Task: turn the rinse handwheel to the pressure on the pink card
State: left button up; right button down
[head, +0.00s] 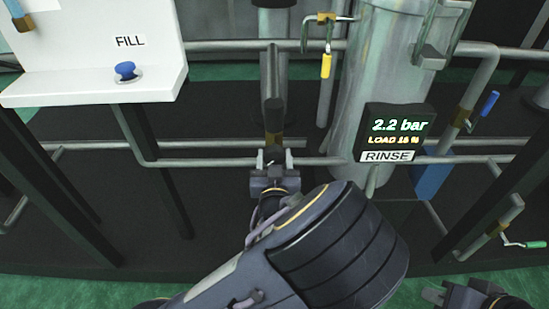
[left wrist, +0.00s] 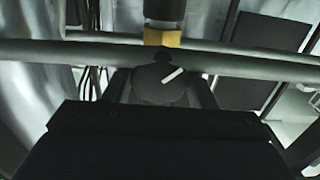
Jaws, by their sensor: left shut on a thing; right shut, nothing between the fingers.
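The rinse handwheel (left wrist: 162,84) shows in the left wrist view as a dark round knob with a white mark slanting up to the right. My left gripper (head: 274,158) is shut on it, below a vertical pipe; the gripper hides most of the wheel in the head view. The display (head: 396,133) reads 2.2 bar and LOAD, apparently 16 %, above a RINSE label (head: 387,156). My right gripper (head: 442,294) is shut and empty at the bottom right, partly cut off. No pink card is in view.
A white panel (head: 90,50) with a blue FILL knob (head: 125,70) stands at the upper left. Levers with yellow (head: 326,65), blue (head: 488,104) and green (head: 537,244) grips sit on pipes. A metal tank (head: 380,60) stands behind the display. Horizontal pipes run close around my left gripper.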

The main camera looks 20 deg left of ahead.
pick_arm(q)
jog(key=shift+c, duration=0.4)
jog(key=shift+f, duration=0.1)
jog(key=n+b, duration=0.3)
jog(key=shift+f+n, duration=0.1)
jog(key=shift+n, duration=0.3)
jog(key=n+b, duration=0.4)
jog(key=n, duration=0.1)
jog(key=shift+a, duration=0.1)
jog(key=n+b, duration=0.1)
jog(key=n, duration=0.1)
jog(key=shift+n, duration=1.3)
jog(key=o, duration=1)
